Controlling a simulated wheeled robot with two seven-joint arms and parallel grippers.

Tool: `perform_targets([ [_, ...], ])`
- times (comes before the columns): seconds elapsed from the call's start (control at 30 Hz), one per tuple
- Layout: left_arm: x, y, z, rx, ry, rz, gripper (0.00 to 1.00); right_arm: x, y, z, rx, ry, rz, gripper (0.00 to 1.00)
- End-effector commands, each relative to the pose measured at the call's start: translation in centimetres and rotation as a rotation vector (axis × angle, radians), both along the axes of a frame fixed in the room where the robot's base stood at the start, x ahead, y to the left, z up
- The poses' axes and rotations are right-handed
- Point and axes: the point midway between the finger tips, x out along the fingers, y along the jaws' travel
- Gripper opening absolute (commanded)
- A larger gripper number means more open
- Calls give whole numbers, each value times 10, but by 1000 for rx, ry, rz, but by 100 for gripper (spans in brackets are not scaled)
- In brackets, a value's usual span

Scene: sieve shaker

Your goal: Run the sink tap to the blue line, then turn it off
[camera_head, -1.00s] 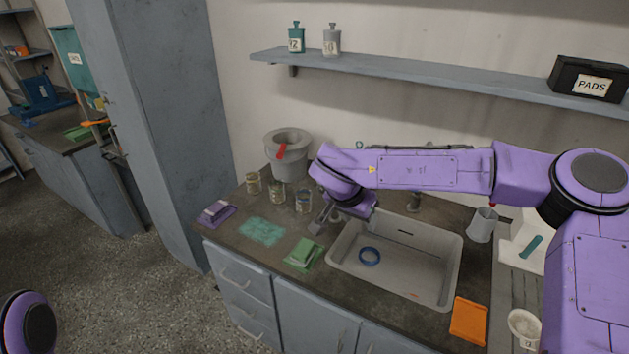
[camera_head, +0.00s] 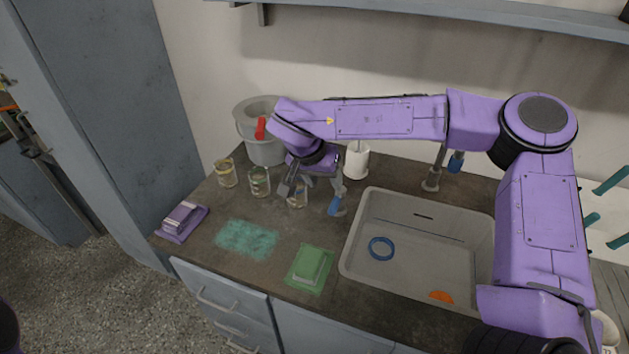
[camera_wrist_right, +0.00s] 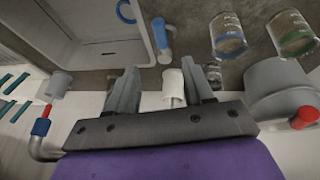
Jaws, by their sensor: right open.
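The grey sink basin (camera_head: 375,275) holds a blue ring (camera_head: 381,248); a thin bluish line crosses its back wall. A grey upright tap part (camera_head: 433,180) with a blue piece (camera_head: 456,160) stands behind the basin, partly hidden by my right arm. In the right wrist view a bent grey pipe (camera_wrist_right: 40,150) carries blue and red parts. My right gripper (camera_head: 312,192) is open and empty above the counter left of the sink; its fingers also show in the wrist view (camera_wrist_right: 160,90). A small blue piece (camera_head: 335,207) shows beside the sink's left rim. My left gripper is out of view.
Several glass jars (camera_head: 227,172) stand left of my gripper, one close below it. A green pad (camera_head: 310,268), teal patch (camera_head: 247,238) and purple pad (camera_head: 182,222) lie in front.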

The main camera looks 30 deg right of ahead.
Motion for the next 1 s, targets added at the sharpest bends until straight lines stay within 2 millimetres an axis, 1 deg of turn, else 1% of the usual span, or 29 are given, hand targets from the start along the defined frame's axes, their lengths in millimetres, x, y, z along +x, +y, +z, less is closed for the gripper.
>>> perform_targets([
  [0.03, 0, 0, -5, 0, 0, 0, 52, 0, 0, -6, 0, 0, 0, 52],
  [0.17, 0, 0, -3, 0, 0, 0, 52, 1, -5, -16, 1, 3, -1, 52],
  [0.27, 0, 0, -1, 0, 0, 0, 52, 4, -13, -34, 2, 5, -2, 52],
  [0.4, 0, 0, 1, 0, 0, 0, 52, 8, -25, -63, 1, 5, -3, 52],
  [0.5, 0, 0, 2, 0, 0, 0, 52, 10, -32, -80, 1, 4, -3, 52],
  [0.6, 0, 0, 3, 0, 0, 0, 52, 13, -37, -91, 1, 2, -2, 52],
  [0.73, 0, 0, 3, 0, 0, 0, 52, 14, -40, -99, 1, 1, 0, 52],
  [0.97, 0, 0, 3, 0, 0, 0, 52, 14, -41, -100, 1, -1, -1, 52],
  [1.0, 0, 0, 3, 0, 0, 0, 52, 14, -41, -100, 1, -1, -1, 42],
])
